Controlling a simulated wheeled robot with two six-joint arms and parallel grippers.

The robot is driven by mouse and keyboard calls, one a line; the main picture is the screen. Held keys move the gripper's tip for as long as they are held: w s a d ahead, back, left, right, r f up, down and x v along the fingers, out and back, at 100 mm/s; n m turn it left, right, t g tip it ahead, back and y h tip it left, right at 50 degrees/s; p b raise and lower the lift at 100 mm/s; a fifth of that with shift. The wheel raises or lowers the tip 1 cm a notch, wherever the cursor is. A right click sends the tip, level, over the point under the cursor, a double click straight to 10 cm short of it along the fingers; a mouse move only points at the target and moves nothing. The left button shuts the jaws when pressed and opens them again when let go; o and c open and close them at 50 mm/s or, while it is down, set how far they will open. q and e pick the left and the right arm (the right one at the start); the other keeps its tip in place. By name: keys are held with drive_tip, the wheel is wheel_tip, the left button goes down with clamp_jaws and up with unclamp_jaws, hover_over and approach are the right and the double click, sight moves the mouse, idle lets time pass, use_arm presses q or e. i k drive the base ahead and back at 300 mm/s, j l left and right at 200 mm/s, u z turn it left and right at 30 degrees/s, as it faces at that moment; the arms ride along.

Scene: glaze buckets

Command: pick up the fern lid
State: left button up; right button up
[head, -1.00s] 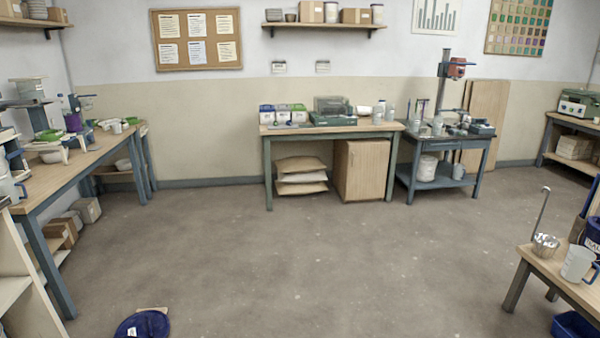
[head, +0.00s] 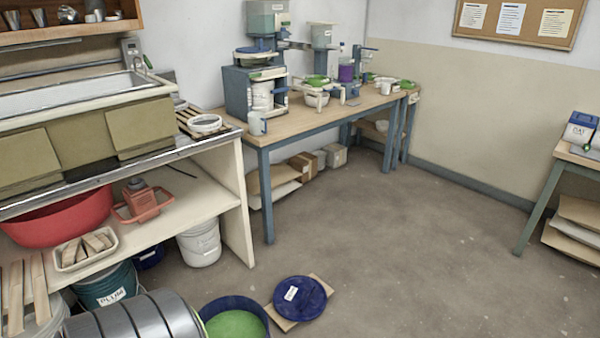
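A dark blue round lid (head: 300,297) with a small white label lies flat on a piece of tan board (head: 320,285) on the floor. The label is too small to read, so I cannot tell for sure that this is the fern lid. Just left of it stands an open blue bucket (head: 262,311) with green glaze (head: 236,325) inside, cut off by the bottom edge. Neither of my grippers is in the head view.
A sink bench (head: 236,200) with a red basin (head: 60,218) and a white bucket (head: 200,243) below stands on the left. A wooden worktable (head: 310,125) stands behind. The floor (head: 410,250) right of the lid is clear.

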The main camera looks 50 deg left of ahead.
sight(298, 298)
drive_tip(key=i+u, duration=0.6)
drive_tip(key=u, duration=0.25)
drive_tip(key=i+l+u, duration=0.25)
drive_tip(key=u, duration=0.15)
drive_tip(key=i+l+u, duration=0.25)
drive_tip(key=u, duration=0.2)
